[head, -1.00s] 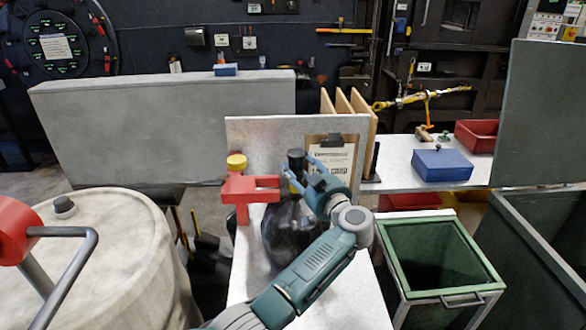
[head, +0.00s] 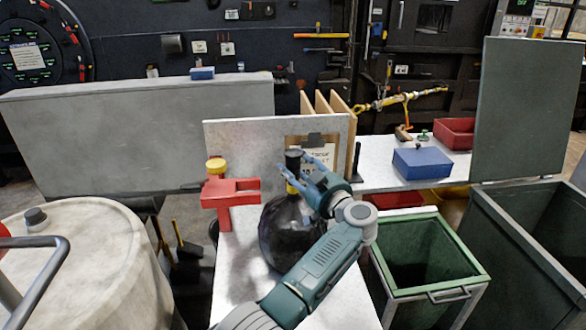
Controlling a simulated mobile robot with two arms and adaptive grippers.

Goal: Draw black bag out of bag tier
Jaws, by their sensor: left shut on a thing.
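The black bag (head: 283,235) is a round, shiny sack standing on the pale worktop. Its gathered neck rises to a dark top, with a yellow band around it. The red bag tier (head: 230,194) with a yellow knob stands to the left of the bag. A gap shows between the tier's arms and the bag's neck. My left gripper (head: 290,178) is shut on the bag's neck, and its fingers and arm cover part of the neck and the bag's right side. My right gripper is not in view.
A grey upright panel (head: 237,146) with a clipboard (head: 316,150) stands behind the bag. A green open bin (head: 425,250) stands to the right, with a larger dark bin (head: 535,250) beyond. A pale drum (head: 85,262) fills the lower left. A blue box (head: 421,163) lies on the rear table.

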